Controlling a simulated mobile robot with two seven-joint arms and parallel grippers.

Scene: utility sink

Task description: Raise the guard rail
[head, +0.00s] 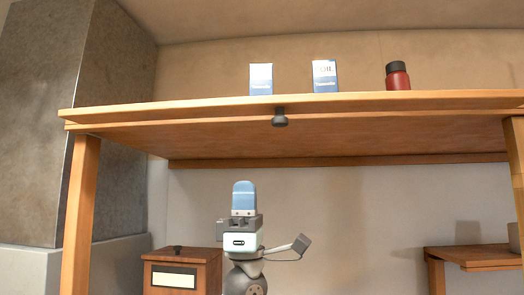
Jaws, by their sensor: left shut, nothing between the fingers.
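A wooden shelf (330,101) spans the view, high up. A thin wooden strip that looks like the guard rail (180,121) runs along its front, just below the shelf edge. A dark round knob (280,118) sits on it near the middle. My left gripper (243,190) is below the shelf, slightly left of the knob and apart from it. Its blue fingertips point up, shut and empty. My right gripper is not in view.
Two blue-and-white boxes (261,79) (325,76) and a red bottle with a black cap (398,76) stand on the shelf. A wooden cabinet (182,270) is lower left, and a low wooden table (474,254) lower right. Wooden posts (80,215) support the shelf.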

